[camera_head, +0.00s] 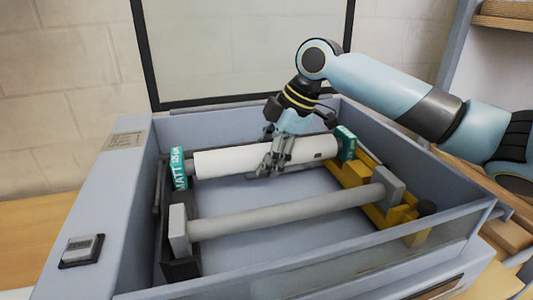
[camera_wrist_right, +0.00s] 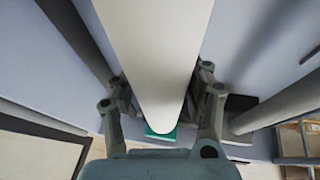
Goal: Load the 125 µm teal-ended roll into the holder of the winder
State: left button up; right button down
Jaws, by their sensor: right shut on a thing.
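The white roll (camera_head: 230,160) with teal ends lies across the rear of the winder's tray. Its left teal end (camera_head: 179,168) reads "MATT" with smaller print that looks like 125 µm. This end is by the dark left bracket (camera_head: 180,268). The right teal end (camera_head: 346,143) is over the rear of the yellow bracket (camera_head: 375,195). I cannot tell whether either end is fully seated. My right gripper (camera_head: 272,165) is shut on the roll from above, right of its middle. In the right wrist view the fingers straddle the roll (camera_wrist_right: 155,55). My left gripper is out of view.
A grey roller (camera_head: 285,212) spans the front of the tray, parallel to the roll. Grey-blue walls (camera_head: 447,170) enclose the tray. A raised dark-framed clear panel (camera_head: 245,50) stands behind it. A switch (camera_head: 82,250) is on the left side.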

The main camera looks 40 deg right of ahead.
jog(key=shift+f, duration=0.3)
jog(key=c, duration=0.6)
grip_release()
jog(key=shift+o, duration=0.2)
jog(key=shift+r, duration=0.25)
jog(key=v, duration=0.8)
jog(key=shift+r, duration=0.15)
jog(key=p+v, duration=0.1)
jog(key=v, duration=0.2)
jog(key=shift+r, duration=0.1)
jog(key=shift+s+d+r+p, duration=0.1)
jog(key=shift+s+r+p, duration=0.1)
jog(key=shift+r+p, duration=0.4)
